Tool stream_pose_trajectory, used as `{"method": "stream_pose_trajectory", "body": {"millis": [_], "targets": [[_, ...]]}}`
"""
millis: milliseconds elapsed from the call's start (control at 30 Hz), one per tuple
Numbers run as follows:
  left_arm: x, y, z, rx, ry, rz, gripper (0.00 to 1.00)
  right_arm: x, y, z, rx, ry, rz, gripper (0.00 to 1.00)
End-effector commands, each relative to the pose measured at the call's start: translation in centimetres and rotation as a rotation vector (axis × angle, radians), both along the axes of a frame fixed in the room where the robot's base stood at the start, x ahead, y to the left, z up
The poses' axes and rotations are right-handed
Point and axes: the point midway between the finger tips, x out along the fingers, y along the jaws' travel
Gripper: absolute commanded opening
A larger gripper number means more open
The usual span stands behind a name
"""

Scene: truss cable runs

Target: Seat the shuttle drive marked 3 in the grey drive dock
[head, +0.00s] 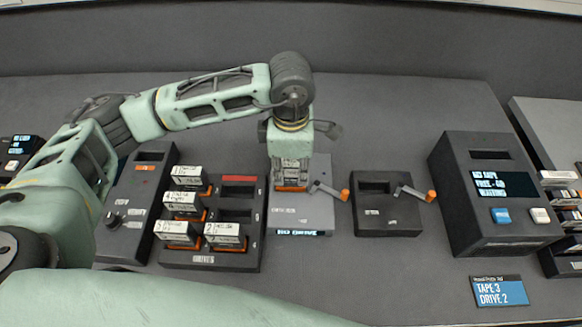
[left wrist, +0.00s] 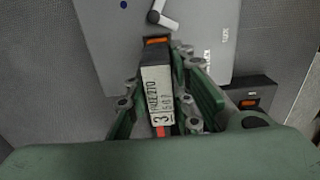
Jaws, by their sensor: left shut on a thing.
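My left gripper (head: 292,165) points down over the grey drive dock (head: 315,215) and is shut on a shuttle drive. In the left wrist view the drive (left wrist: 156,95) has a white label marked 3 and an orange end, between the green fingers. In the head view only its lower part and orange edge (head: 291,188) show. The dock's small display (head: 298,232) reads "NO DRIVE". The drive and fingers hide the dock's slot, so I cannot tell if the drive touches it. My right gripper is not in view.
A drive rack (head: 210,263) left of the dock holds several labelled drives and has empty bays at right. An orange-tipped crank (head: 330,191) sits on the dock's right. A dark box (head: 387,215) with another crank stands beside it. A sign (head: 499,291) reads "TAPE 3 DRIVE 2".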

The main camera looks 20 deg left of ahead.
Motion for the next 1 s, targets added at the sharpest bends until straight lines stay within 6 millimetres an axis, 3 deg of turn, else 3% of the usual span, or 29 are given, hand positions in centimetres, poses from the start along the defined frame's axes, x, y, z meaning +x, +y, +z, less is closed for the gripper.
{"method": "stream_pose_trajectory", "body": {"millis": [667,700,933,1000], "targets": [[0.03,0.0,-0.56,-0.001,-0.001,0.0,0.0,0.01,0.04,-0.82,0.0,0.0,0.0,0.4],[0.03,0.0,-0.57,-0.001,-0.001,0.0,0.22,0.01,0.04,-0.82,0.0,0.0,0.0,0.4],[0.02,0.0,-0.59,-0.001,-0.001,0.0,0.42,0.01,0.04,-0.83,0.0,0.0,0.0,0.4],[0.02,0.01,-0.61,0.0,-0.001,0.0,0.43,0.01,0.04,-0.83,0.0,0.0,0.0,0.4]]}}
